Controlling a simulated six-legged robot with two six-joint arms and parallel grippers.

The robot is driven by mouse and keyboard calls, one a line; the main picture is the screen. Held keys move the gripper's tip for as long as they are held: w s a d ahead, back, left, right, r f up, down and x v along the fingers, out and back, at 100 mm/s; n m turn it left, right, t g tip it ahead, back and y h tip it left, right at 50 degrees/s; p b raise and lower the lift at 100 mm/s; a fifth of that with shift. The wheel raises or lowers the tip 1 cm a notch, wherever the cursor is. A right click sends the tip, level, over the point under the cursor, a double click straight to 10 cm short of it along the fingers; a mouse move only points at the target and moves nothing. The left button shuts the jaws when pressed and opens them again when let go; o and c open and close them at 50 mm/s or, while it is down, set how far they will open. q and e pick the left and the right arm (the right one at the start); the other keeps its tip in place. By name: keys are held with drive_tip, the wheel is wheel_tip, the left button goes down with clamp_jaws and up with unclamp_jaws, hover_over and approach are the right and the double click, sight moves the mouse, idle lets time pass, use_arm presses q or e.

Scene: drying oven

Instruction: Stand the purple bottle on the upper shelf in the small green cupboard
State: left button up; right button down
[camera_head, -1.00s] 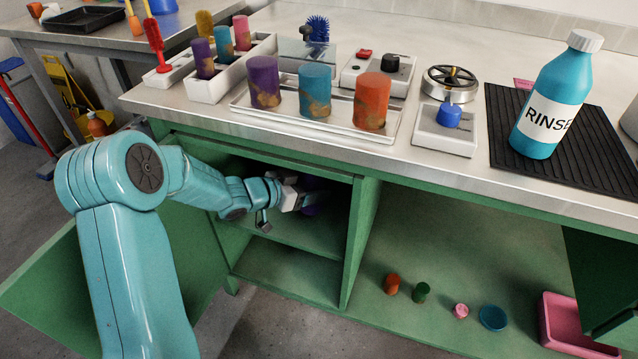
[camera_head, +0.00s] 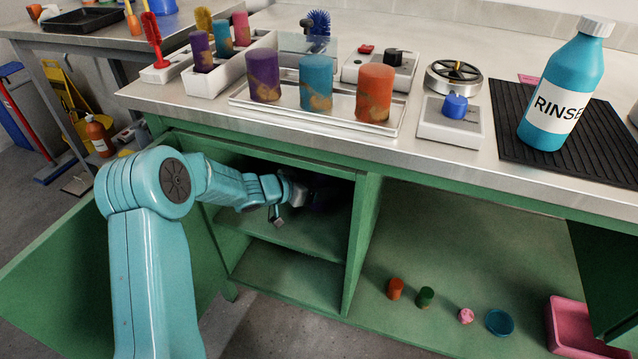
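The small green cupboard (camera_head: 360,235) stands under the counter, its door (camera_head: 70,280) swung open to the left. Its upper shelf (camera_head: 312,236) shows bare toward the front; the back is in deep shadow. My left gripper (camera_head: 302,192) reaches into the upper compartment above the shelf. A dark purple shape, seemingly the purple bottle (camera_head: 326,194), is at its fingertips, mostly lost in the shadow. I cannot tell whether the fingers are closed on it or whether it touches the shelf. My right gripper is not in view.
The steel counter (camera_head: 225,117) overhangs the compartment. Small items and a pink bin (camera_head: 575,335) are in the lower right bay.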

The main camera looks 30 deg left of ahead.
use_arm(q)
drive_tip(key=o, duration=0.3)
drive_tip(key=shift+r, duration=0.1)
drive_tip(key=shift+r, duration=0.25)
drive_tip(key=p+v, duration=0.4)
drive_tip(key=v, duration=0.8)
drive_tip(key=shift+s+f, duration=0.1)
drive_tip(key=shift+f, duration=0.05)
